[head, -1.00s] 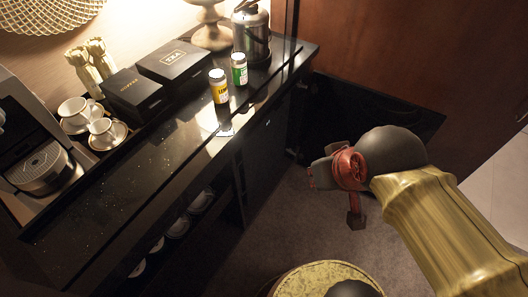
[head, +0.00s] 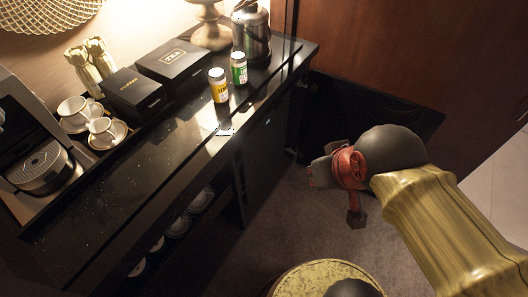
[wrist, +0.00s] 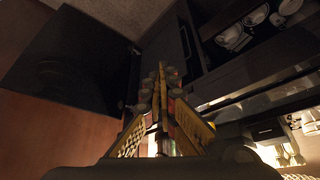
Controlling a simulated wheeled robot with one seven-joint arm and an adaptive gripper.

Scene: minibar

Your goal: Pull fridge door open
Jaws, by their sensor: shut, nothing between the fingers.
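The fridge door (head: 400,112) is a dark, glossy panel at the right end of the black cabinet. It stands swung out from the cabinet front, near the brown wall; it also shows as the dark panel at the upper left of the wrist view (wrist: 70,62). The dark fridge front or opening (head: 266,145) lies under the counter, its inside too dark to make out. My gripper (head: 316,174) hangs over the floor in front of the door, apart from the cabinet front. In the wrist view its fingers (wrist: 161,80) are together and hold nothing.
The black counter (head: 120,190) carries a yellow-labelled bottle (head: 218,86), a green-labelled bottle (head: 239,69), a metal ice bucket (head: 252,32), dark boxes, cups and a coffee machine (head: 38,165). Crockery sits on a shelf below. Carpet (head: 290,225) is clear between cabinet and arm.

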